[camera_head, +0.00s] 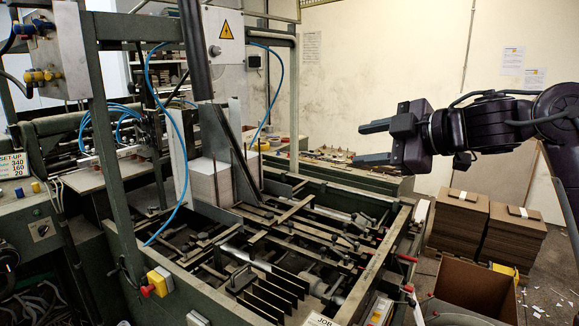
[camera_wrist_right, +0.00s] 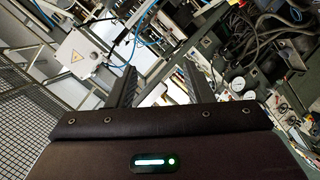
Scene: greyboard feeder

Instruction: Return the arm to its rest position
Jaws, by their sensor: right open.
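My right arm (camera_head: 496,122) comes in from the right in the head view, held up level above the machine's right side. My right gripper (camera_head: 366,143) points left with its two fingers apart and nothing between them. In the right wrist view its fingers (camera_wrist_right: 157,88) also stand apart and empty, with the machine out of focus range beyond them. The gripper touches nothing that I can see. My left gripper is not in view.
The green machine frame (camera_head: 389,262) fills the middle, with a grey board stack (camera_head: 211,182) in it. Cardboard stacks (camera_head: 460,222) and an open carton (camera_head: 474,290) stand on the floor at right. The air around the right gripper is clear, with a wall (camera_head: 390,60) behind.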

